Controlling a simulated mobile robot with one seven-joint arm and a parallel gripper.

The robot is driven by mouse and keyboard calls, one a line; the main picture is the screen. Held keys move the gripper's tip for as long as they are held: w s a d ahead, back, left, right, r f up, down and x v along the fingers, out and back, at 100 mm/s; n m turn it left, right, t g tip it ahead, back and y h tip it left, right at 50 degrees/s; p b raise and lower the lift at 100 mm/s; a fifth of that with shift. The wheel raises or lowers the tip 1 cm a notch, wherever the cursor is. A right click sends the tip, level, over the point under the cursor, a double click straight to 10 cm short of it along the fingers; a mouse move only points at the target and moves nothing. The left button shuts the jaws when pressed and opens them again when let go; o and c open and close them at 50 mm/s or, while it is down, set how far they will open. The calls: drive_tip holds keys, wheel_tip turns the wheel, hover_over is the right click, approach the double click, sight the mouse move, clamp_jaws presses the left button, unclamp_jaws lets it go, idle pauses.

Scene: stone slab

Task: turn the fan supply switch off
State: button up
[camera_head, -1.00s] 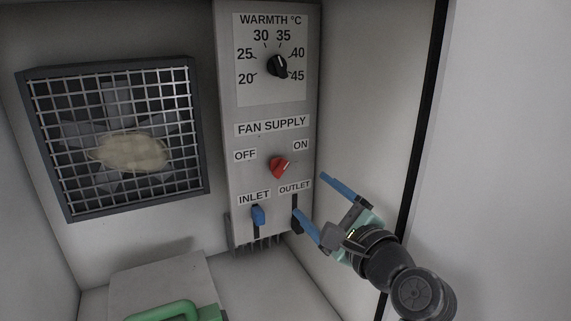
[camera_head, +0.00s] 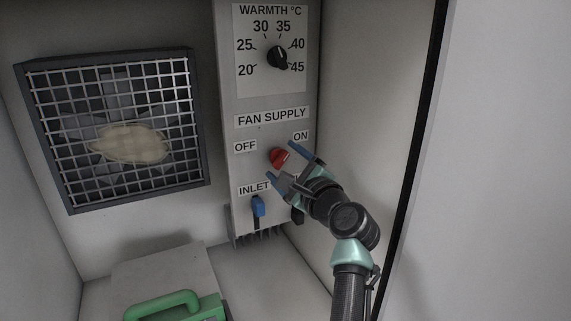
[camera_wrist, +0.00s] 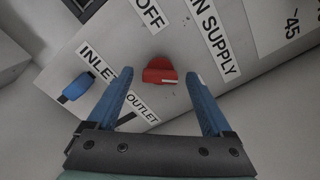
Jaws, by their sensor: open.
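The fan supply switch is a red knob (camera_head: 279,157) on the grey panel, between the OFF and ON labels. It also shows in the wrist view (camera_wrist: 160,70), where its white mark points right, away from the OFF label. In the head view a second earlier the mark points toward ON. My gripper (camera_head: 280,161) is open. In the wrist view my gripper's (camera_wrist: 160,74) blue fingertips stand on either side of the knob, with a gap on each side. I cannot tell how far the tips are from the panel.
The black warmth dial (camera_head: 278,57) sits above on the panel. The blue inlet slider (camera_head: 258,206) is below left of the knob; the outlet slider (camera_head: 298,215) is partly hidden by my arm. A fan grille (camera_head: 118,128) is at left, and a green handle (camera_head: 162,304) at the bottom.

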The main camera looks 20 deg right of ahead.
clamp_jaws()
idle(0.4)
drive_tip(key=shift+f+n, duration=0.1)
drive_tip(key=shift+n, duration=0.2)
drive_tip(key=n+b, duration=0.2)
drive_tip(key=shift+n, duration=0.3)
drive_tip(key=n+b, duration=0.3)
drive_tip(key=n, duration=0.2)
drive_tip(key=shift+f, duration=0.1)
drive_tip(key=n+b, duration=0.2)
drive_tip(key=n, duration=0.1)
drive_tip(key=shift+n, duration=0.4)
drive_tip(key=shift+n+b, duration=1.2)
drive_tip(key=shift+n, duration=0.7)
drive_tip(key=shift+r, duration=0.2)
